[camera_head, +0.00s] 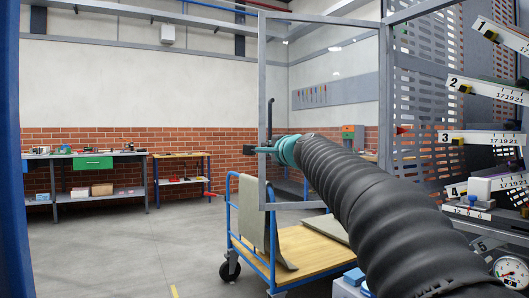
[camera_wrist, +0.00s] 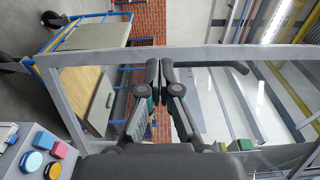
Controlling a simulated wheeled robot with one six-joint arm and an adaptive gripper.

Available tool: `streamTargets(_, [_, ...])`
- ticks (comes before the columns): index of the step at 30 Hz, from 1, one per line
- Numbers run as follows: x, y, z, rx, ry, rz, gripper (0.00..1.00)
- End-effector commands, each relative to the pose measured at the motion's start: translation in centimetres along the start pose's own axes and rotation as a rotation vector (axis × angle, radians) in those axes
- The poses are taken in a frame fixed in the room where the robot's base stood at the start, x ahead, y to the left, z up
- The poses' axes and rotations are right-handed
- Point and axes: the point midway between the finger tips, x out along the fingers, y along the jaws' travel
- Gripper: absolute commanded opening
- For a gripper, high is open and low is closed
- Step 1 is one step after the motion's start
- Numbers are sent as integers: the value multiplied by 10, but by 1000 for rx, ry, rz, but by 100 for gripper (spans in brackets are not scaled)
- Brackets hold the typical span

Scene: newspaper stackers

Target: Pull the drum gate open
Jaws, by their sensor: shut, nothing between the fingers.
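The drum gate is a grey metal frame (camera_head: 262,80) with a clear panel, standing on the left of the slotted guard. Its dark upright handle (camera_head: 270,118) is on the left post. In the wrist view the gate's post (camera_wrist: 100,58) runs across the picture, and the dark bent handle (camera_wrist: 225,65) sticks out right of the fingers. My gripper (camera_head: 249,150) reaches across the left post, just below the handle's visible part. The wrist view shows my gripper (camera_wrist: 160,64) with its fingertips together, empty, beside the handle. Whether they touch the post or handle is unclear.
A blue-framed cart (camera_head: 310,247) with a wooden deck stands below and behind the gate. The slotted guard (camera_head: 420,85) and numbered scales (camera_head: 485,137) are at the right. Workbenches (camera_head: 100,157) line the brick wall. The floor at left is clear.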

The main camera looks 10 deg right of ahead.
Motion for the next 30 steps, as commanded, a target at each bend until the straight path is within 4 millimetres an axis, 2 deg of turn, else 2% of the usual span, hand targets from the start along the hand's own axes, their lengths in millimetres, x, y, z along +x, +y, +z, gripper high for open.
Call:
streamTargets(3, [-14,-2,30,-1,-11,0,0])
streamTargets(9, [-33,-3,67,-2,-18,0,0])
streamTargets(17, [-46,-1,86,-3,-14,1,0])
streamTargets(21, [-47,6,93,-90,-41,26,0])
streamTargets(23, [-46,30,100,-197,-83,90,0])
streamTargets(26, [-52,88,109,-365,-163,221,0])
streamTargets(27, [-62,112,113,-441,-202,277,0])
streamTargets(29, [-81,147,116,-552,-261,359,0])
streamTargets(30, [-96,169,116,-621,-301,411,0])
